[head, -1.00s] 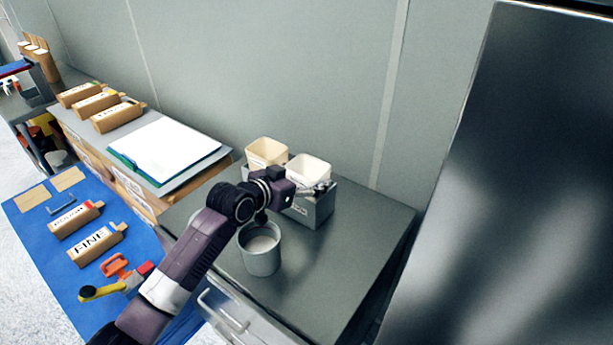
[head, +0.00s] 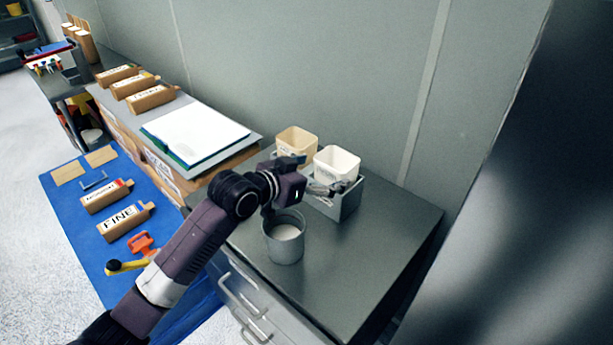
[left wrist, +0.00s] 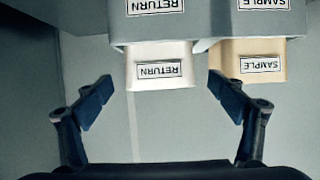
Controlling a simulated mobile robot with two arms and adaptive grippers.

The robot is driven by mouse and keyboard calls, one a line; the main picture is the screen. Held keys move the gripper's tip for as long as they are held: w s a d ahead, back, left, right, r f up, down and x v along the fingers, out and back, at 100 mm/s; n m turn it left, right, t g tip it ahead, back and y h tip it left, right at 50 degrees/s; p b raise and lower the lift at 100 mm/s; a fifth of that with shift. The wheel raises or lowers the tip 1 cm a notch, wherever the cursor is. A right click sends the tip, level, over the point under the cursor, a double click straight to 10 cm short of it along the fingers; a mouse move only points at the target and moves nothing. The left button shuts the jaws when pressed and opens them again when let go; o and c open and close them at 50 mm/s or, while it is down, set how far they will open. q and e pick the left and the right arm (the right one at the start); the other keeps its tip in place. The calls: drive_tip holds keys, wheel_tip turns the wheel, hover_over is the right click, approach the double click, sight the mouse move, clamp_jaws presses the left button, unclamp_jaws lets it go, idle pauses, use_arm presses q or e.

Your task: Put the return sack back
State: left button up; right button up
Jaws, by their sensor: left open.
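The white return sack (head: 337,163) stands upright in the right-hand slot of a grey two-slot holder (head: 345,205) on the steel counter. In the left wrist view, which is upside down, the sack (left wrist: 158,72) and the holder front (left wrist: 200,12) both bear RETURN labels. My left gripper (head: 325,188) is at the front of the holder. Its open fingers (left wrist: 160,82) flank the sack's rim in the wrist view, with visible gaps on both sides. Nothing is held. My right gripper is not in view.
The tan sample sack (head: 297,146) stands in the neighbouring slot. A grey cup of white powder (head: 285,240) stands in front of the holder, under my left wrist. The counter's right part (head: 390,235) is clear. A blue mat (head: 75,205) with boxes lies at left.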

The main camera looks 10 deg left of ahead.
use_arm(q)
drive_tip(key=v, duration=0.6)
drive_tip(key=shift+b, duration=0.35)
drive_tip(key=shift+s+a+f, duration=0.1)
drive_tip(key=shift+s, duration=0.05)
